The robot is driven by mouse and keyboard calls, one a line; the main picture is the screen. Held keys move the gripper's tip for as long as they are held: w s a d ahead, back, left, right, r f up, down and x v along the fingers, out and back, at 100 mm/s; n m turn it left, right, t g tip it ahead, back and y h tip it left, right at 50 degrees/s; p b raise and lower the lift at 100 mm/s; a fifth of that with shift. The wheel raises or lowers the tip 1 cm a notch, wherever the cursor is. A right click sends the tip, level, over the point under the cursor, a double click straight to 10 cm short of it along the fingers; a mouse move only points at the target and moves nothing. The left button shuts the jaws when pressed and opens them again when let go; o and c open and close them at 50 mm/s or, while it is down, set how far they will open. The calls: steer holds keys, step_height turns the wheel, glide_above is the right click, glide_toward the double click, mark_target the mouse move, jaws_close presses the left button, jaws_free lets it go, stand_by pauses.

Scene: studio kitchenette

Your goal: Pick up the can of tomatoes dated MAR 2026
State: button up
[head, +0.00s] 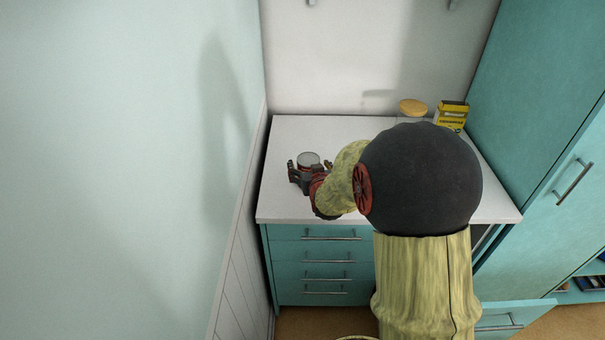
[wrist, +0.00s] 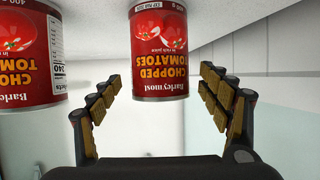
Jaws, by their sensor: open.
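A red can of chopped tomatoes (wrist: 160,52) appears upside down in the wrist view, centred between my fingers. My gripper (wrist: 160,77) is open, with a gap on both sides of the central can. In the head view my gripper (head: 309,167) is at a can (head: 308,157) on the counter; my arm hides part of the counter.
The white counter (head: 285,205) meets a wall on its left. A jar with a yellow lid (head: 413,106) and a yellow box (head: 452,115) stand at the back right. A tall teal cabinet (head: 540,130) rises on the right. Counter behind and left of the can looks clear.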

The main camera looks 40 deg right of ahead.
steer(key=b+x, duration=0.1)
steer(key=x, duration=0.4)
steer(key=shift+w+f+b, duration=0.1)
steer(key=shift+f+b, duration=0.1)
steer(key=shift+b, duration=0.2)
steer(key=shift+w+d, duration=0.25)
steer(key=shift+w, duration=0.2)
steer(key=shift+c, duration=1)
steer(key=c, duration=1.7)
steer(key=shift+r, duration=0.1)
jaws_close()
steer(key=shift+r, duration=0.1)
